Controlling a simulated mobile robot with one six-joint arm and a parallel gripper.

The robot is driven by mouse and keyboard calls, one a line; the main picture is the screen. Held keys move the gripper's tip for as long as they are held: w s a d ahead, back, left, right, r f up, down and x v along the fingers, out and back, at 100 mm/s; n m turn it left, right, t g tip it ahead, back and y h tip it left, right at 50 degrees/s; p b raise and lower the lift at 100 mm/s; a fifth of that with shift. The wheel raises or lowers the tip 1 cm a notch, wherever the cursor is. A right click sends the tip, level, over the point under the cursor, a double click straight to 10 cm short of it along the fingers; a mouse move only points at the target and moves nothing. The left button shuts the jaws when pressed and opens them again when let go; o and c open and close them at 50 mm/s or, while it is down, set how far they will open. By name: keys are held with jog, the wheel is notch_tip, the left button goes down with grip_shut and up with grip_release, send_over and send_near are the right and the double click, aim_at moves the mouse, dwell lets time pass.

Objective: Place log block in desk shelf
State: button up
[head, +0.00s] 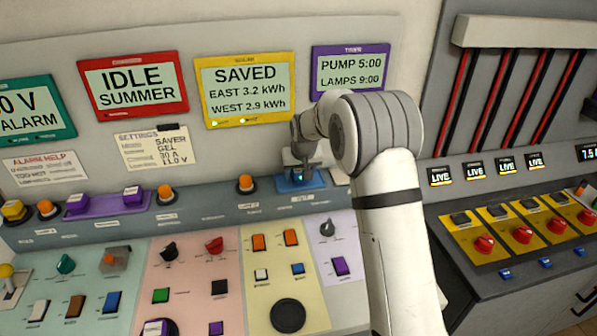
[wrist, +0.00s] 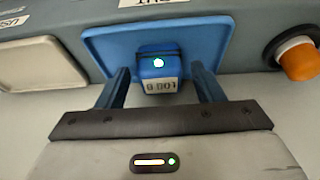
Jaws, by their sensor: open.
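The log block, a small blue block (wrist: 158,66) with a white label and a lit white dot, sits at the blue tray (wrist: 110,42) on the console ledge. My gripper (wrist: 157,72) is open in the wrist view, with one finger on each side of the block and a gap on both sides. In the head view my gripper (head: 303,168) is over the blue tray (head: 290,187), below the yellow SAVED screen. The block is mostly hidden there. I cannot make out which part is the desk shelf.
An orange button (head: 246,183) stands left of the tray, and an orange-capped button (wrist: 298,60) shows at right in the wrist view. A purple tray (head: 92,209) with purple blocks is farther left. Switches and knobs cover the sloping panel below.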

jog(key=shift+r, duration=0.1)
jog(key=shift+r, duration=0.25)
jog(key=b+v, duration=0.2)
jog(key=v, duration=1)
jog(key=s+d+r, duration=0.1)
jog(key=s+d, duration=0.2)
jog(key=s, duration=0.3)
jog(key=s+d+r+m, duration=0.1)
jog(key=s+d+r, duration=0.15)
jog(key=s, duration=0.45)
jog(key=s+d+r, duration=0.1)
jog(key=s+d, duration=0.3)
jog(key=s, duration=0.2)
jog(key=s+d+f, duration=0.1)
jog(key=s+f, duration=0.2)
jog(key=s, duration=0.6)
jog(key=s+d+f+m+g+h, duration=0.1)
jog(key=s+d+f, duration=0.1)
jog(key=s, duration=0.8)
jog(key=shift+d+f, duration=0.35)
jog(key=shift+f, duration=0.1)
